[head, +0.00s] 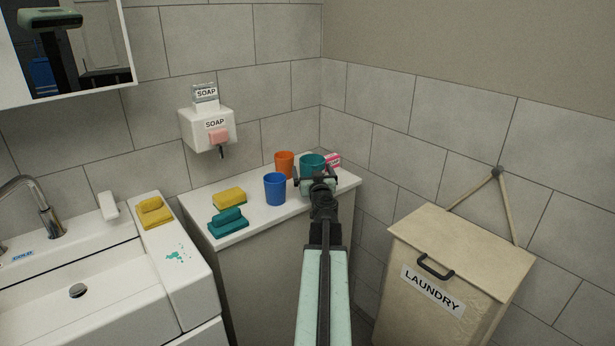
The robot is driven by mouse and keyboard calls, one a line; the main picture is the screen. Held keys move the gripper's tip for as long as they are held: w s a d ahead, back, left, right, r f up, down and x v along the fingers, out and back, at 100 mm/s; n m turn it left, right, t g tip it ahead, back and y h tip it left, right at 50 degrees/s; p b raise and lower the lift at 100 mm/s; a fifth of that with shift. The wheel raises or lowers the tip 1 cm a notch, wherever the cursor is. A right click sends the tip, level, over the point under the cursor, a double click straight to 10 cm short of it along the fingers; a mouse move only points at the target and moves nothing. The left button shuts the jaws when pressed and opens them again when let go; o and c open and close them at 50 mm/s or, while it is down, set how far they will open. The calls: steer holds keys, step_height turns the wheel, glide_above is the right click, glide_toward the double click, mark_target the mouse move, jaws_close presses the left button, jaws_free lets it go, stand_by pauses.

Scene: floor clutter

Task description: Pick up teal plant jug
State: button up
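A teal cup-like vessel (312,160) stands on the white counter top near the wall corner. It is the only teal vessel I see, and no spout or handle shows on it. My gripper (317,178) is in front of it and hides its lower part. The gripper's fingers look spread apart, one to the left and one to the right. I cannot tell whether they touch the vessel.
An orange cup (284,164) and a blue cup (275,189) stand close on the left. A pink and white item (332,160) is on the right. A laundry bin (448,262) stands right.

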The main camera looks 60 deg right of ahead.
steer(key=shift+a, duration=0.15)
steer(key=c, duration=1.4)
step_height(320, 180, up, 23)
steer(key=p, duration=2.3)
steer(key=shift+c, duration=0.2)
step_height(320, 180, down, 13)
steer(key=b, duration=1.3)
